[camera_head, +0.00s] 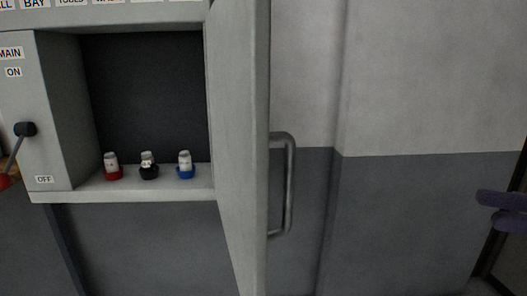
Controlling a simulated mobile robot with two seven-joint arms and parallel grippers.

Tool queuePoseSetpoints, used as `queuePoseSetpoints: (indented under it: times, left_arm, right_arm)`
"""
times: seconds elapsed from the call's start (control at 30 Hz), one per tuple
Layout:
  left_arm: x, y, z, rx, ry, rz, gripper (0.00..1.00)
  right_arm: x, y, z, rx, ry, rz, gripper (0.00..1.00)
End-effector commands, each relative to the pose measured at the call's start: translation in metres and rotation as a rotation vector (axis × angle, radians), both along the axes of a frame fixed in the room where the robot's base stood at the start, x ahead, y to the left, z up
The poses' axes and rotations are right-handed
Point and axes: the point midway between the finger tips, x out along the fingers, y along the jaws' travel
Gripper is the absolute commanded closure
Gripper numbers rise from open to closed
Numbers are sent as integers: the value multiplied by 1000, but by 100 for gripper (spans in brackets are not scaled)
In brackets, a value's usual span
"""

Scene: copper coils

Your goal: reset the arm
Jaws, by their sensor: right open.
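My right gripper (503,211) shows at the right edge as two dark purple fingers, one above the other with a gap between them. It is open with nothing between the fingers, and it is well apart from the cabinet and its door. The rest of that arm is out of the picture. My left gripper is not in view.
A grey cabinet (55,110) stands open at left, its door (238,130) swung outward with a metal handle (289,185). On its shelf sit three small pieces with red (113,173), black (149,172) and blue (185,172) bases. A lever (16,150) slants down-left beside them.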

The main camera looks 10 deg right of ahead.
Motion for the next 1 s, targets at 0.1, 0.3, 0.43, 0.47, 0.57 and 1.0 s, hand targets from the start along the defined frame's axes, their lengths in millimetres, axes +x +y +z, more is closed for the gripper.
queuePoseSetpoints:
  times: [0.1, 0.3, 0.43, 0.47, 0.57, 1.0]
  left_arm:
    - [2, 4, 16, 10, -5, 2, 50]
    - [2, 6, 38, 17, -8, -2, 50]
    - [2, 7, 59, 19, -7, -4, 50]
    - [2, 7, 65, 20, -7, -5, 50]
    - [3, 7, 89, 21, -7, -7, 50]
    - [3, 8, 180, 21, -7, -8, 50]
  right_arm:
    - [12, 16, -1, -5, 2, -67, 55]
    - [31, 43, -9, -40, 22, -205, 55]
    - [41, 65, -10, -79, 59, -323, 55]
    - [43, 71, -10, -93, 74, -357, 55]
    - [46, 90, -6, -155, 145, -481, 55]
    - [-49, 125, 36, -546, 745, -770, 55]
